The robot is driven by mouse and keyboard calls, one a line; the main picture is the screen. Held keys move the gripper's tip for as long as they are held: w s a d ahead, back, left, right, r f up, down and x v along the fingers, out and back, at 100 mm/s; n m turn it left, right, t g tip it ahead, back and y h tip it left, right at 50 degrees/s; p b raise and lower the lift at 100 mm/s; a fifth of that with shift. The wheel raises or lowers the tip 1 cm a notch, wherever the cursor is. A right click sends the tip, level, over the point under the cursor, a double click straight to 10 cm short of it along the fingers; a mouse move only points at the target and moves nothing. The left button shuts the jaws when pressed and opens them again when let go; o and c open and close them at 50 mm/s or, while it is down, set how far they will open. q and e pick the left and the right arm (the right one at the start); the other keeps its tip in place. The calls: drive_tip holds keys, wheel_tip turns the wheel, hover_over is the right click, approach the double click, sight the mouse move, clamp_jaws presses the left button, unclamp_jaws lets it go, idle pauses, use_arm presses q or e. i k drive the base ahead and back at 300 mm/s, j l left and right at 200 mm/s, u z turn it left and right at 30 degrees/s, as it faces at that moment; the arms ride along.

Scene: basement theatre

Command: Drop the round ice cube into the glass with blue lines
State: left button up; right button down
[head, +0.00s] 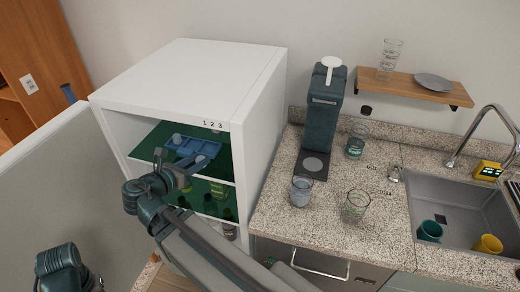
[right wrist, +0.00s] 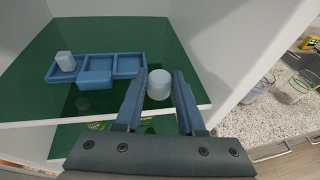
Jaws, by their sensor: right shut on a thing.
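My right gripper (head: 198,165) is inside the open white cabinet, near the front of the upper green shelf. In the right wrist view its fingers (right wrist: 158,92) are shut on a pale round ice cube (right wrist: 159,84). The blue ice tray (head: 192,145) lies behind the fingers on that shelf. A squarish pale cube (right wrist: 65,60) sits in its left compartment. The glass that looks blue-lined (head: 301,192) stands on the counter in front of the dispenser; it also shows in the right wrist view (right wrist: 257,88). The left gripper is out of frame; only part of that arm shows.
A glass with a green rim (head: 357,204) stands right of the bluish glass. Another glass (head: 356,142) stands beside the dark dispenser (head: 321,115). The cabinet's right wall (head: 255,130) separates my gripper from the counter. The sink (head: 465,215) is at the right.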

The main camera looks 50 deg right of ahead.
sight(303, 196)
drive_tip(key=k+j+u, duration=0.15)
drive_tip(key=k+u, duration=0.6)
drive_tip(key=u, duration=0.15)
drive_tip(key=k+u, duration=0.25)
drive_tip(key=u, duration=0.15)
drive_tip(key=k+j+u, duration=0.1)
drive_tip(key=u, duration=0.3)
drive_tip(key=k+u, duration=0.25)
drive_tip(key=l+z, duration=0.1)
drive_tip(key=z, duration=0.4)
drive_tip(key=k+l+z, duration=0.1)
drive_tip(key=z, duration=0.4)
drive_tip(key=l+z, duration=0.1)
drive_tip(key=z, duration=0.4)
drive_tip(key=l+z, duration=0.1)
drive_tip(key=z, duration=0.35)
drive_tip(key=l+z, duration=0.15)
drive_tip(key=z, duration=0.35)
